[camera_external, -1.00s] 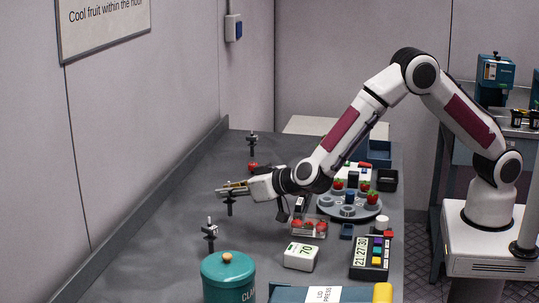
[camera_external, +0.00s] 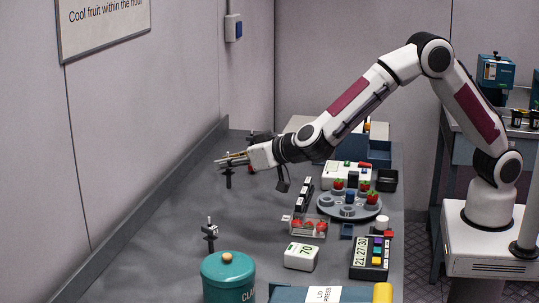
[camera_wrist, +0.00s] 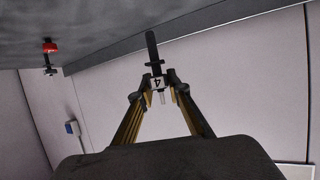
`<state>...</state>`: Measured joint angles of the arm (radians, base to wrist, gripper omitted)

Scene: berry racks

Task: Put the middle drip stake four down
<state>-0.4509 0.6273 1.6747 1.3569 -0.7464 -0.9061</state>
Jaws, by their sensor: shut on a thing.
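My gripper (camera_external: 222,161) is shut on a dark drip stake (camera_external: 228,180) above the left part of the bench. In the wrist view the stake (camera_wrist: 152,47) sits between the fingertips (camera_wrist: 160,83), with a white tag reading 4. The stake hangs upright below the fingers in the outside view. Its gap to the bench cannot be judged exactly. Another stake (camera_external: 210,234) stands nearer the front. A third stake is at the back, mostly hidden behind my gripper; it shows in the wrist view (camera_wrist: 49,65) with a red thing (camera_wrist: 49,47) at its base.
A teal canister (camera_external: 228,280) stands at the front. To the right are a white box marked 70 (camera_external: 301,257), a clear punnet of berries (camera_external: 309,227), a grey round rack (camera_external: 345,210) and a timer panel (camera_external: 371,260). The bench's left strip is mostly clear.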

